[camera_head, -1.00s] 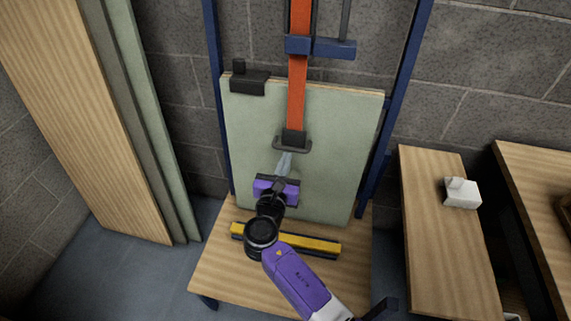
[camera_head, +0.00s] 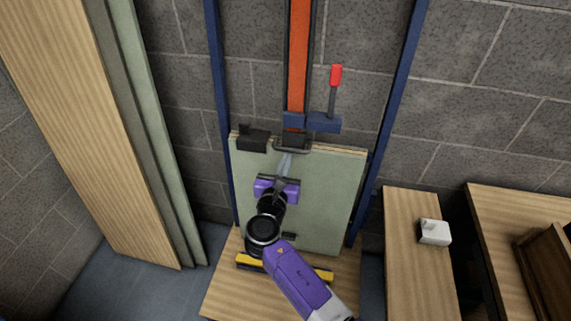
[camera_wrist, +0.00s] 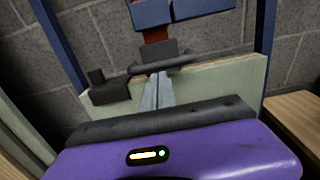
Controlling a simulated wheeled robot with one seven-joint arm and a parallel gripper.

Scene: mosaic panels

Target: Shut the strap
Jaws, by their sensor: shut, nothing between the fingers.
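The orange-red strap (camera_head: 299,60) hangs in front of the wall. Its black end piece with a bar (camera_head: 293,143) is at the top edge of the pale green panel (camera_head: 325,190), close below a blue bracket (camera_head: 322,124). In the wrist view the strap (camera_wrist: 155,35) shows as a short piece between the bracket (camera_wrist: 190,10) and the end piece (camera_wrist: 160,52). My gripper (camera_head: 284,162) is shut and empty, its fingers pointing up just below the bar. In the wrist view the fingertips (camera_wrist: 158,78) meet the bar's lower edge; I cannot tell whether they touch.
A lever with a red grip (camera_head: 336,76) rises from the bracket. A black clip (camera_head: 252,139) sits at the panel's top left. A yellow bar (camera_head: 250,262) lies on the wooden base. Tall boards (camera_head: 110,100) lean at left; a bench with a white block (camera_head: 434,232) stands right.

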